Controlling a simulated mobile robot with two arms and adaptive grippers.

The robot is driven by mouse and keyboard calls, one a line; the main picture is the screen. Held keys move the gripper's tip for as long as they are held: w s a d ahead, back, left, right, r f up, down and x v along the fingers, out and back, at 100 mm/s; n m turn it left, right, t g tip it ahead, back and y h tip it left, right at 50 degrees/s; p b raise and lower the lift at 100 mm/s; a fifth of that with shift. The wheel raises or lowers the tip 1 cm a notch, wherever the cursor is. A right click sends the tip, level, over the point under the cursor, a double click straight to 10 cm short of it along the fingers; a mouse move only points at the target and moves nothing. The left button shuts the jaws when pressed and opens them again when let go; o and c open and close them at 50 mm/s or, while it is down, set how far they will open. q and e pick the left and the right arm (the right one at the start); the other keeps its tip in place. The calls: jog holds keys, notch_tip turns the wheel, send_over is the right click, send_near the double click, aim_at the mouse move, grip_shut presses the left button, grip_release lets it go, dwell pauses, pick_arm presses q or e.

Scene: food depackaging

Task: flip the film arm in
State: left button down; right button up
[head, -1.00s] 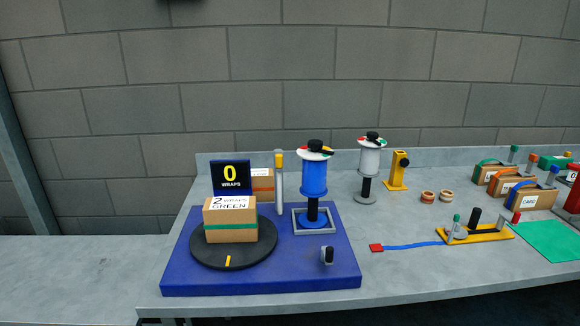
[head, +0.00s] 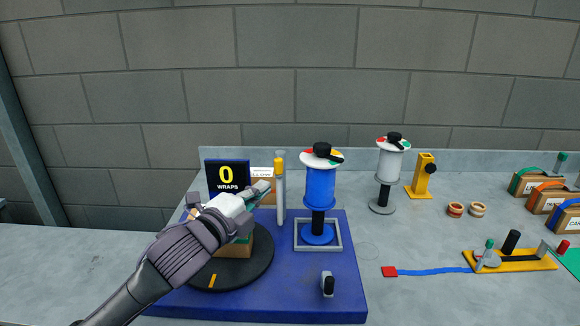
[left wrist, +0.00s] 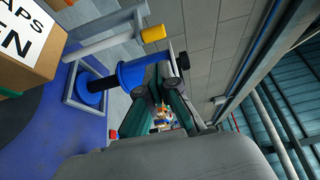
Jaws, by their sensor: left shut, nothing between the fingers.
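A grey upright post with a yellow cap (head: 279,166), which looks like the film arm, stands on the blue base between the turntable and the blue film spool (head: 320,187). Its yellow tip (left wrist: 153,34) also shows in the left wrist view, on a grey rod. My left gripper (head: 262,188) is shut and empty, left of the post and above the cardboard box (head: 236,249). It hides much of the box. In the left wrist view the gripper fingers (left wrist: 162,90) lie close together, with the spool beyond them. My right gripper is not in view.
The box sits on a black turntable (head: 262,262) on the blue base (head: 345,290). A wrap counter (head: 227,177) reading 0 stands behind. A white spool (head: 390,165), yellow stand (head: 422,178) and yellow tool plate (head: 520,262) are to the right.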

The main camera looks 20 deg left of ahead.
aim_at(279, 160)
pick_arm(q)
jog(key=p+x, duration=0.3)
jog(key=x, duration=0.7)
dwell(0.4)
